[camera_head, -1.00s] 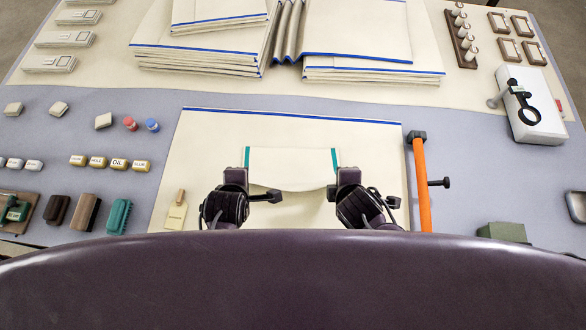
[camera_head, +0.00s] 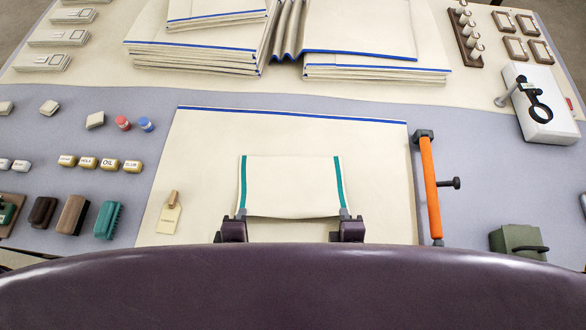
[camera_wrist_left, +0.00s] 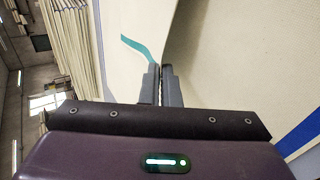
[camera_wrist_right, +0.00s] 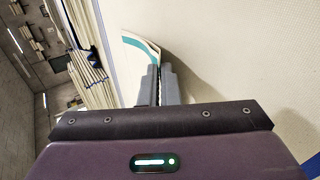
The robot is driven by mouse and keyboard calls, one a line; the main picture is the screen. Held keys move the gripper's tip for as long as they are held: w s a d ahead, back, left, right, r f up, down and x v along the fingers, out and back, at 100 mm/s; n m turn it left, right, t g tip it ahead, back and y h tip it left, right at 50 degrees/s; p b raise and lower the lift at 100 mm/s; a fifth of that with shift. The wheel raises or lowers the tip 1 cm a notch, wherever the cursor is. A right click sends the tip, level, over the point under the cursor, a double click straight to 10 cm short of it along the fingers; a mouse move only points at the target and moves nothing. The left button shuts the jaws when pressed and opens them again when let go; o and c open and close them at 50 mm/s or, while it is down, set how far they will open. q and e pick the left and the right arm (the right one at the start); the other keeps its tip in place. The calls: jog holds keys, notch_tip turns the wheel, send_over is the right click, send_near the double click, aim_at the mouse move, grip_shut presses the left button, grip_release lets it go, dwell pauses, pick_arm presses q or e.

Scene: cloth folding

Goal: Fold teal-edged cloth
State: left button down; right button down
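The teal-edged cloth (camera_head: 290,186) is cream with a teal strip along its left and right sides. It lies over a larger blue-edged cream cloth (camera_head: 200,150) in the head view. My left gripper (camera_head: 240,216) is at its near left corner and my right gripper (camera_head: 345,216) at its near right corner. In the left wrist view, the left fingers (camera_wrist_left: 163,72) are close together with the cloth's edge between them. In the right wrist view, the right fingers (camera_wrist_right: 160,72) are likewise closed at the cloth's edge. The near edge sags slightly between the grippers.
An orange-handled roller (camera_head: 431,185) lies right of the large cloth, and a small tagged tool (camera_head: 169,215) lies on its left part. Stacks of folded blue-edged cloths (camera_head: 195,55) stand at the back. Brushes (camera_head: 108,220) are at left, a green box (camera_head: 518,242) at right.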

pick_arm(q)
jog(key=c, duration=1.3)
grip_release()
pick_arm(e)
jog(key=c, duration=1.3)
grip_release()
pick_arm(q)
jog(key=s+r, duration=0.2)
jog(key=r, duration=0.1)
jog(key=s+r, duration=0.2)
jog(key=r, duration=0.1)
jog(key=s+r, duration=0.2)
jog(key=r, duration=0.1)
pick_arm(e)
jog(key=s+r, duration=0.2)
jog(key=r, duration=0.1)
jog(key=s+r, duration=0.2)
jog(key=r, duration=0.1)
jog(key=s+r, duration=0.2)
jog(key=r, duration=0.1)
pick_arm(q)
jog(key=shift+s, duration=0.1)
pick_arm(e)
jog(key=shift+s, duration=0.1)
